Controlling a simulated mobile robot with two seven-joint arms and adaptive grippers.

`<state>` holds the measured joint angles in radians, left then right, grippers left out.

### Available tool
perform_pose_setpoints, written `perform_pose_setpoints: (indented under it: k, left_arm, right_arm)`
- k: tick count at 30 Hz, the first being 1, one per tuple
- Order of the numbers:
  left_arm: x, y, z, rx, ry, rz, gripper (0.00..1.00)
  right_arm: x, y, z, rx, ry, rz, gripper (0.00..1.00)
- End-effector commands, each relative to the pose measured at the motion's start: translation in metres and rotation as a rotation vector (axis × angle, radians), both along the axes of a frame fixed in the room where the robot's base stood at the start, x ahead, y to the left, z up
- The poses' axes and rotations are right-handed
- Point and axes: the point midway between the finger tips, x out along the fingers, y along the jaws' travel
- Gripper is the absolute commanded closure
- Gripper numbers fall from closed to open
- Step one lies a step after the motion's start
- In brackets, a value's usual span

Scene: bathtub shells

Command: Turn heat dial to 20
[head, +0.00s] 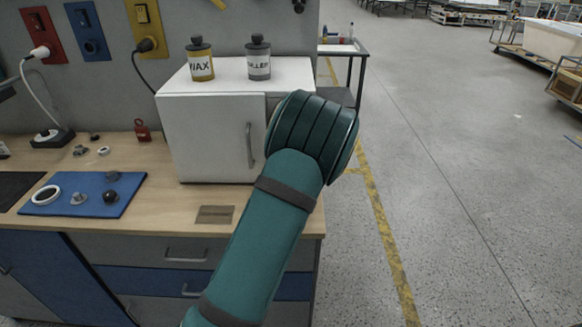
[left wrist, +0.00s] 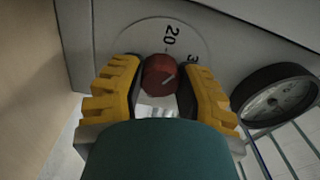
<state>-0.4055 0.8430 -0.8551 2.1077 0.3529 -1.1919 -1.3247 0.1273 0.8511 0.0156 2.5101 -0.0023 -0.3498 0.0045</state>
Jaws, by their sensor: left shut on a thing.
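The heat dial's red knob (left wrist: 160,76) shows in the left wrist view, in front of a pale round plate (left wrist: 140,38). The plate bears "20" above the knob and a partly hidden "3" at its upper right. A light line on the knob slants toward the upper right, nearer the "3" than the "20". My left gripper (left wrist: 159,73) is shut on the knob, with one yellow-backed finger on each side. In the head view my green left arm hides the gripper and the dial at the right part of the white cabinet (head: 210,140). My right gripper is not in view.
A round gauge (left wrist: 275,100) sits close to the right finger. The cabinet stands on a wooden bench (head: 155,205), with a WAX jar (head: 200,65) and a FILLER jar (head: 259,62) on top. A blue mat (head: 125,205) holds small parts. Open floor lies right.

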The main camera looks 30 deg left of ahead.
Motion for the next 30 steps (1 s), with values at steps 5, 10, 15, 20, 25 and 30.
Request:
perform_pose_setpoints:
  k: [5, 10, 15, 20, 25, 30]
  left_arm:
    - [0.000, 0.003, 0.000, -0.140, -0.093, 0.005, 1.00]
    - [0.000, 0.002, 0.000, -0.263, -0.168, 0.005, 1.00]
    - [0.000, 0.003, 0.000, -0.362, -0.229, 0.005, 1.00]
    - [0.000, 0.002, 0.000, -0.429, -0.270, 0.003, 1.00]
    - [0.000, 0.002, 0.000, -0.471, -0.295, 0.003, 1.00]
    - [0.000, 0.002, 0.000, -0.492, -0.305, 0.003, 1.00]
  right_arm:
    - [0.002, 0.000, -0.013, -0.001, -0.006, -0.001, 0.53]
    - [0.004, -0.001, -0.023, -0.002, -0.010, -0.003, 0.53]
    - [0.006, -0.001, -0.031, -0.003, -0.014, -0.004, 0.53]
    - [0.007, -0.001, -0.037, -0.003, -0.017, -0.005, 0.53]
    - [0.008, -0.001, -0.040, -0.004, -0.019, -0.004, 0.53]
    - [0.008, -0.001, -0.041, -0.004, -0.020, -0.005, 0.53]
